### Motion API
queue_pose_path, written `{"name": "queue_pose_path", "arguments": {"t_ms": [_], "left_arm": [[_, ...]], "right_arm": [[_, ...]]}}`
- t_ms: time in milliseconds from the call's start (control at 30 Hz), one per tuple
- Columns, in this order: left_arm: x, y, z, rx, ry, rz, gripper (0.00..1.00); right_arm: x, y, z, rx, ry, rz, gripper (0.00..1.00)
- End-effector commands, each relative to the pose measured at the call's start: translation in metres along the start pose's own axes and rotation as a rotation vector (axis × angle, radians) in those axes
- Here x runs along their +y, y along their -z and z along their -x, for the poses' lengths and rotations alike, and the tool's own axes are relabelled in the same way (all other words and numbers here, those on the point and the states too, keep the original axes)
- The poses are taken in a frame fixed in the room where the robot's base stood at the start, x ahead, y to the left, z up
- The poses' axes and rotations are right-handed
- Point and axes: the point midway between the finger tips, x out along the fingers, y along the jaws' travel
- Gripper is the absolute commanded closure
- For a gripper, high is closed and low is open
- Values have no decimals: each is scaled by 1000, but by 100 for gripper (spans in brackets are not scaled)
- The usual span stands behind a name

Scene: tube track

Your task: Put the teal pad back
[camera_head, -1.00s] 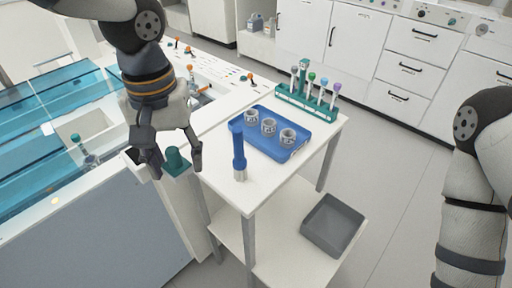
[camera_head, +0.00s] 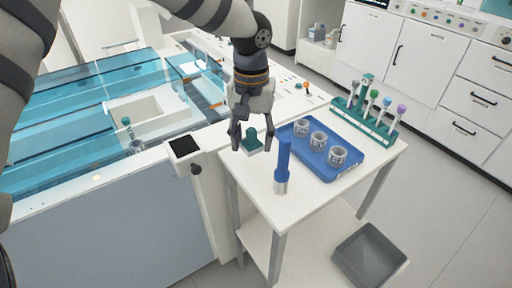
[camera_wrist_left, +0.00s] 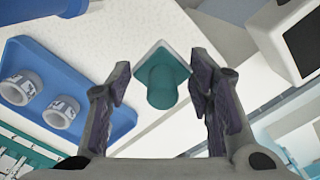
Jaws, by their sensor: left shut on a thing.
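The teal pad (camera_head: 253,143), a square plate with a round knob, is between the fingers of my left gripper (camera_head: 252,148), over the left corner of the white side table (camera_head: 262,184). In the left wrist view the pad (camera_wrist_left: 163,80) shows knob toward me, with the fingers on both sides of it. My left gripper is shut on the pad. I cannot tell whether the pad touches the tabletop. A white post with a bare black square top (camera_head: 185,146) stands to the left. My right gripper is out of view.
A blue upright tool (camera_head: 283,165) stands close to the right of the gripper. Behind it are a blue tray (camera_head: 345,172) with grey cups and a teal tube rack (camera_head: 366,126). A grey bin (camera_head: 369,256) is on the lower shelf. The table's front left is clear.

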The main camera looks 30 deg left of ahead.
Motion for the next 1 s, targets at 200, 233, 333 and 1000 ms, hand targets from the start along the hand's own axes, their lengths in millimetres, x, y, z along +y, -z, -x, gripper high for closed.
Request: {"name": "queue_pose_path", "arguments": {"t_ms": [200, 233, 333, 1000], "left_arm": [[-2, 12, -23, -3, 1, 0, 79], [-2, 12, -29, -3, 1, 0, 79], [-2, 12, -43, 1, -1, 0, 79], [-2, 12, -45, 5, -1, 0, 33]], "right_arm": [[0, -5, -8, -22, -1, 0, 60], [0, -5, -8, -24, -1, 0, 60], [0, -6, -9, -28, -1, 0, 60], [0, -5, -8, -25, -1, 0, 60]]}}
